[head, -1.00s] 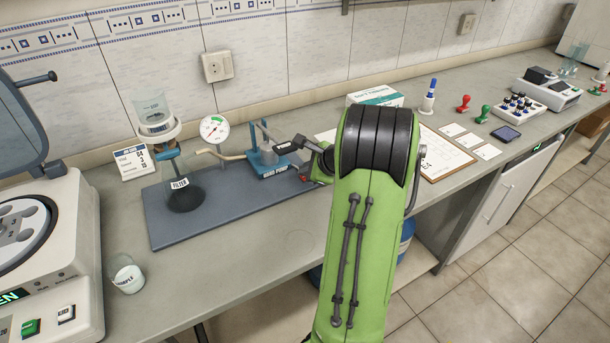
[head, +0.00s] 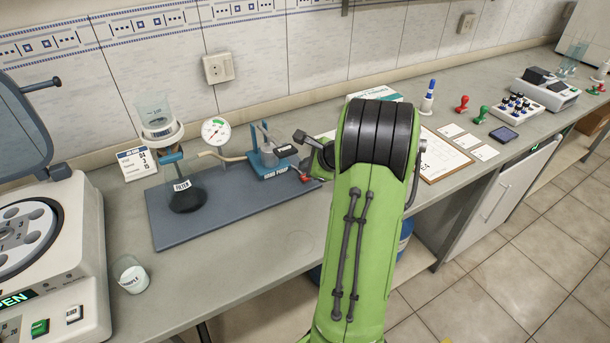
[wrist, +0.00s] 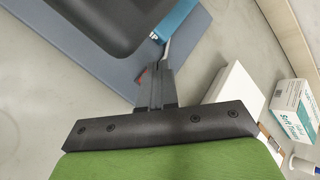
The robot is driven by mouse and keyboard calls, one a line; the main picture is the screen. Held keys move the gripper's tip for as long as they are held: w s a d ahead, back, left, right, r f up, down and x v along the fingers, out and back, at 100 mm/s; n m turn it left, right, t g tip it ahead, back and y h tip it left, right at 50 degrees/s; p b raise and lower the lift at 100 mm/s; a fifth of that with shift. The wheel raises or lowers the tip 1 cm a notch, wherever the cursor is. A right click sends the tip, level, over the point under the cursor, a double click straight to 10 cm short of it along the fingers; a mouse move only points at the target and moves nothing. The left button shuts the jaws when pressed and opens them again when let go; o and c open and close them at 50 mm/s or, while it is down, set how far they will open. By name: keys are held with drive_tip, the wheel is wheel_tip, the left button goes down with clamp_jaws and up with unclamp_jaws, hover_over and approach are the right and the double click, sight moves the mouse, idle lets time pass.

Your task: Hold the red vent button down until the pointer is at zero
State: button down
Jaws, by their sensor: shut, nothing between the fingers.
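The blue hand pump (head: 270,164) stands on the grey-blue mat beside the round gauge (head: 215,131). The gauge has a white face with green and red marks; its pointer is too small to read. A small red part, apparently the vent button (head: 304,177), shows at the pump's right end, partly hidden by my arm. My arm hides the fingertips in the head view.
The filter flask (head: 186,195) stands left of the pump on the mat (head: 240,208). A labelled beaker (head: 131,275) and a centrifuge (head: 50,250) are at the left. A tissue box (head: 375,95) and clipboard (head: 440,157) lie beyond my arm.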

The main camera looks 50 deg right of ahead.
sight(307, 179)
wheel_tip(307, 179, up, 5)
drive_tip(key=p, duration=0.4)
drive_tip(key=shift+f, duration=0.1)
idle(0.3)
